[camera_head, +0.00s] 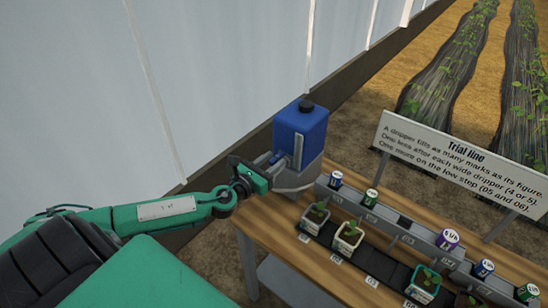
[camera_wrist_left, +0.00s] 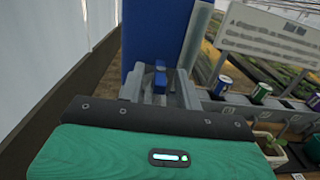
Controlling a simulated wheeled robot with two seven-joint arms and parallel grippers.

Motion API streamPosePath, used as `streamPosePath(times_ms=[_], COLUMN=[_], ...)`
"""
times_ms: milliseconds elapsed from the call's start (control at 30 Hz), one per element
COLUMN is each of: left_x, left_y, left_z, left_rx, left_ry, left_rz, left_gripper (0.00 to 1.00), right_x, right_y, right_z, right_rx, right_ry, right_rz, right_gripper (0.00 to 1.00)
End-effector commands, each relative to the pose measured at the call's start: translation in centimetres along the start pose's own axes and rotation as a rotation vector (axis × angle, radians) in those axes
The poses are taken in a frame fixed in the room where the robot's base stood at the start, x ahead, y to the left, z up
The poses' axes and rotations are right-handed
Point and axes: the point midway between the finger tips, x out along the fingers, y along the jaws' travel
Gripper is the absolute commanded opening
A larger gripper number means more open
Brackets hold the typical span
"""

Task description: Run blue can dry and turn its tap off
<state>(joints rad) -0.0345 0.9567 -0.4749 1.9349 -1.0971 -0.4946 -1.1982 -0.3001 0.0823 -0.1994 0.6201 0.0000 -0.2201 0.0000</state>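The blue can (camera_head: 300,132), with a black cap, stands on a grey round stand at the far left end of the wooden bench. It fills the upper middle of the left wrist view (camera_wrist_left: 158,30). Its small blue tap (camera_wrist_left: 160,77) is low on its front. My left gripper (camera_head: 270,165) is at the can's front left, at tap height. In the left wrist view its grey fingers (camera_wrist_left: 160,90) stand on either side of the tap and look apart, with the tap between them. I cannot tell whether they touch it. The can's liquid level is not readable. My right gripper is out of view.
A grey stepped rail with labelled drippers (camera_head: 371,198) runs along the bench (camera_head: 290,238). A "Trial line" sign (camera_head: 465,160) stands behind. A pale wall (camera_head: 220,80) rises close behind my left arm.

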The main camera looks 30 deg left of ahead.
Motion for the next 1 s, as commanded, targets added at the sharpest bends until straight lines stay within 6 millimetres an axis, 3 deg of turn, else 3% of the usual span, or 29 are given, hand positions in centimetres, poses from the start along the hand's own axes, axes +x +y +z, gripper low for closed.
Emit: streamPosePath(times_ms=[467,500,667,1000], left_x=[1.22,1.22,1.21,1.2], left_y=[-0.03,-0.03,-0.03,0.03], left_z=[-0.03,-0.03,-0.02,-0.22], left_rx=[-0.001,-0.001,-0.001,0.001], left_ry=[0.001,0.001,0.001,0.0], left_rz=[-0.001,-0.001,-0.001,-0.013], left_gripper=[0.35,0.33,0.01,0.0], right_x=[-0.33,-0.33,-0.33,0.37], right_y=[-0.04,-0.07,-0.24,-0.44], right_z=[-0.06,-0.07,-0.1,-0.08], right_rx=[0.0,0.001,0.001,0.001], right_ry=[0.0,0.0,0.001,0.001], right_rz=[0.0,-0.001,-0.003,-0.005], right_gripper=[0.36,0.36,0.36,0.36])
